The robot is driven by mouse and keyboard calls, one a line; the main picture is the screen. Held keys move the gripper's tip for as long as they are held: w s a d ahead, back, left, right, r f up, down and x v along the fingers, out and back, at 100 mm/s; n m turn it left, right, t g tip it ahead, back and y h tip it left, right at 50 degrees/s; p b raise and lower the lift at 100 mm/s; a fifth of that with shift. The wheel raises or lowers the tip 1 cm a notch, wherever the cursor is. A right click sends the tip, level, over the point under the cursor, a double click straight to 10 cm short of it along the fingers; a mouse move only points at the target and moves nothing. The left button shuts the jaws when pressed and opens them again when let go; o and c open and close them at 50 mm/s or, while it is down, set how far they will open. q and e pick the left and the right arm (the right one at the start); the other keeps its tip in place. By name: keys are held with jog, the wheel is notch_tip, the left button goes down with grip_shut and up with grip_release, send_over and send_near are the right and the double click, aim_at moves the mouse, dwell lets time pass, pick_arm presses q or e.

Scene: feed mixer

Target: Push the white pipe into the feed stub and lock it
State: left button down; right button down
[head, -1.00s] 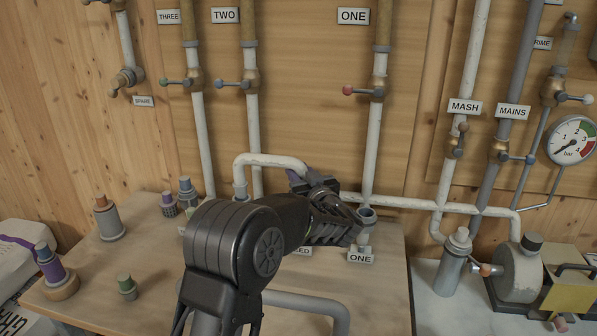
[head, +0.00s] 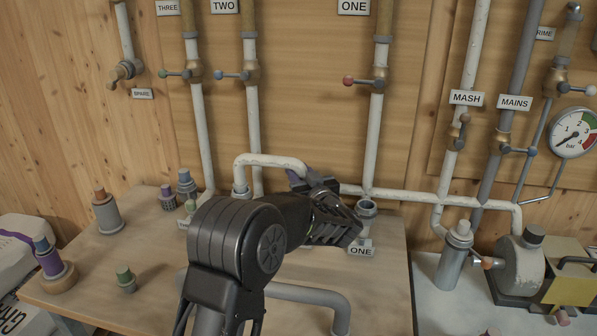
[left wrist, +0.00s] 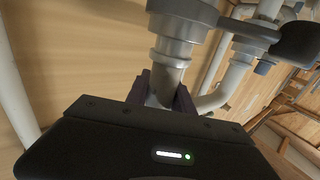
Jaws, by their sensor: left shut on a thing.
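The white pipe (head: 268,160) is a bent tube above the bench; its left leg goes down into a grey collar (head: 240,190). My left gripper (head: 303,179) is at its right end, with dark purple fingers. In the left wrist view the fingers (left wrist: 165,92) are shut around a pale pipe section (left wrist: 170,75) below a grey collar (left wrist: 178,45). The feed stub and most of its sign are hidden behind my left arm, so I cannot tell how far the pipe's end is in. My right gripper is not in view.
Capped fittings (head: 107,212) stand on the left of the bench. Valve pipes (head: 375,140) line the wall. A pump (head: 520,265) sits at right.

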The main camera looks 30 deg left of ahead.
pick_arm(q)
jog(key=shift+f+b, duration=0.3)
jog(key=shift+f, duration=0.25)
jog(key=c, duration=1)
grip_release()
jog(key=shift+f, duration=0.1)
jog(key=shift+d, duration=0.1)
jog(key=shift+b+v, duration=0.65)
jog(key=shift+v, duration=3.2)
jog(key=shift+s, duration=0.1)
